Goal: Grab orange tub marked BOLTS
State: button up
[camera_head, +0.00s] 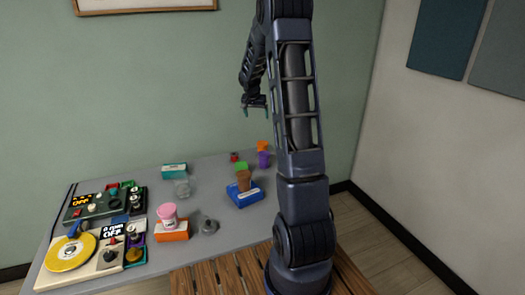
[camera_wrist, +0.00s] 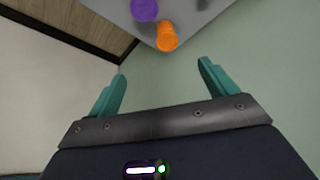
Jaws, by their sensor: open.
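An orange tub (camera_head: 262,146) stands near the back right edge of the grey table, just behind a purple tub (camera_head: 263,160). In the wrist view the orange tub (camera_wrist: 167,40) is near the table's corner at the top, beside the purple tub (camera_wrist: 145,9). No lettering can be read on either. My gripper (camera_head: 255,108) is open and empty, above and apart from the tubs. In the wrist view its teal fingers (camera_wrist: 162,78) are spread, with the orange tub beyond the gap between them.
The grey table (camera_head: 140,189) also holds a blue box (camera_head: 243,196) with a brown cup on it, an orange box (camera_head: 172,232) under a pink tub (camera_head: 167,214), a teal box (camera_head: 174,170) and control panels at the left. A wooden slatted surface (camera_head: 205,282) is in front. A green wall is behind.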

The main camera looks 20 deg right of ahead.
jog(key=m, duration=0.2)
send_near(262, 143)
jog(key=shift+w+f+h, duration=0.3)
jog(key=shift+w+f, duration=0.2)
jog(key=shift+f, duration=0.3)
jog(key=x, duration=0.5)
jog(key=shift+f, duration=0.25)
jog(key=shift+s+x, duration=0.15)
jog(key=shift+x, duration=1.15)
jog(key=shift+s+x, duration=0.15)
jog(key=shift+x, duration=1.2)
jog(key=shift+d, duration=0.15)
jog(key=c, duration=1)
jog(key=shift+c, duration=1.3)
jog(key=shift+r, duration=0.1)
